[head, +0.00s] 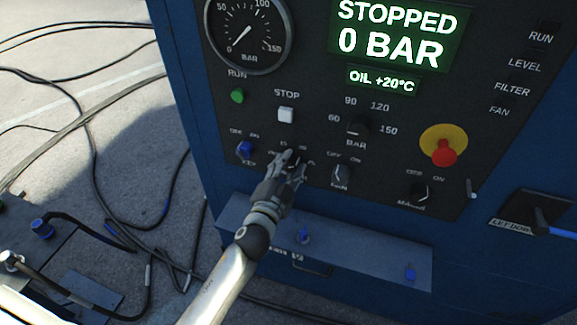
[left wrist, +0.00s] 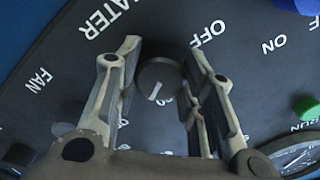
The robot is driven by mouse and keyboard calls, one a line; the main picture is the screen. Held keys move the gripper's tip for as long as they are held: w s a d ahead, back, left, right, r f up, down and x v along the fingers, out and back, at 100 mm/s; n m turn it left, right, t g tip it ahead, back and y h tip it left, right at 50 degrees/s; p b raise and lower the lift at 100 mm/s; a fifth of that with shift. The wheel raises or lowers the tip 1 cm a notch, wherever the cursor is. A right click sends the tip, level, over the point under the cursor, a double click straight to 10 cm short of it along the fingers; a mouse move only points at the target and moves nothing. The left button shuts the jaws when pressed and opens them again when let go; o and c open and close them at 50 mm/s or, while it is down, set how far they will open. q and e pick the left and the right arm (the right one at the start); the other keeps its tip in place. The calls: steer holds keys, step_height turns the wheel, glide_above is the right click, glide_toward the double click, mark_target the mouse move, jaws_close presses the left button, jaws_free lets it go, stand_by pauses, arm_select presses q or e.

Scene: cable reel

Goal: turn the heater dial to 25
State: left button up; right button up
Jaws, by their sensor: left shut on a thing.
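The heater dial (left wrist: 156,76) is a round black knob with a white pointer mark on the dark control panel. In the left wrist view it sits between the two fingers of my left gripper (left wrist: 163,60), which is shut on it. Printed numbers beside the dial are partly hidden by the fingers, and I cannot read its setting. In the head view my left gripper (head: 293,162) reaches the lower row of panel knobs from below and mostly covers the dial. My right gripper is not in view.
Close by are a blue knob (head: 245,150) on the left, the fan knob (head: 341,175) on the right and a white stop button (head: 286,115) above. A red emergency button (head: 443,152) is further right. A blue ledge (head: 350,256) juts out below. Cables lie on the ground.

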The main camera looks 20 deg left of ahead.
arm_select(q)
steer(key=m, duration=0.5)
steer(key=shift+f+m, duration=0.1)
steer(key=shift+m, duration=0.3)
stand_by(0.4)
steer(key=o, duration=1)
steer(key=shift+o, duration=0.2)
steer(key=s, duration=1.2)
steer(key=shift+a, duration=0.15)
